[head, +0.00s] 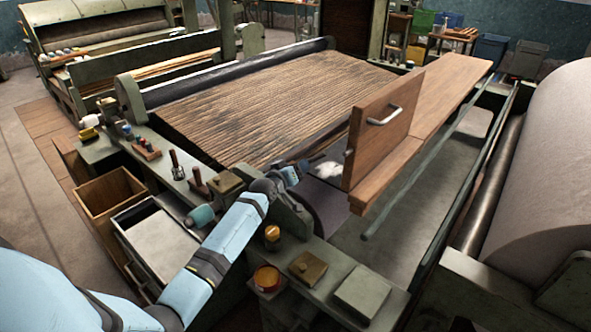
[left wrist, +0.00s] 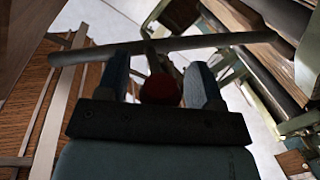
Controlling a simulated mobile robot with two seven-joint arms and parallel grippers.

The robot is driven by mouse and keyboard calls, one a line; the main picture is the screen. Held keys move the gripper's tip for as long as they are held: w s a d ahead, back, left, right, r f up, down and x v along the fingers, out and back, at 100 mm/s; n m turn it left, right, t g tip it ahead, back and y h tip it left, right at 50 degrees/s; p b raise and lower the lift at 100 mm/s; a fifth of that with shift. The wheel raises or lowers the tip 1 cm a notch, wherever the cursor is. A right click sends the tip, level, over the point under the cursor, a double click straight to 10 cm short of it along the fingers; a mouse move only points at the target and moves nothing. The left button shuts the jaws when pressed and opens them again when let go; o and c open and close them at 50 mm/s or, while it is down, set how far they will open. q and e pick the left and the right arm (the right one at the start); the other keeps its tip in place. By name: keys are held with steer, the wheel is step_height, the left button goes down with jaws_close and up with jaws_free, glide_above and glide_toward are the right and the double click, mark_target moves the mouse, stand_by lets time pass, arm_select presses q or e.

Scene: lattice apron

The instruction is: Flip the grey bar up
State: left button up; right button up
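A long grey bar (head: 425,170) runs diagonally along the right side of an upright wooden panel (head: 380,135) and the brown board behind it. Its near end hangs free in front of the panel. My left gripper (head: 305,168) is near the panel's left edge, small and partly hard to make out. In the left wrist view its two blue fingers (left wrist: 158,75) stand apart. A round red knob (left wrist: 160,88) shows between them. A grey bar (left wrist: 190,42) crosses at the fingertips; I cannot tell whether they touch it. My right gripper is not in view.
A slatted wooden apron (head: 265,95) lies left of the panel. A large pale roll (head: 550,170) stands at right. Open drawers (head: 155,240) stick out at left.

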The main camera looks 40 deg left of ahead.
arm_select(q)
steer(key=shift+f, duration=0.1)
steer(key=shift+s+d, duration=0.1)
steer(key=shift+s, duration=0.4)
steer(key=s+r, duration=0.2)
steer(key=s, duration=1)
steer(key=shift+s+d, duration=0.35)
steer(key=shift+d, duration=0.05)
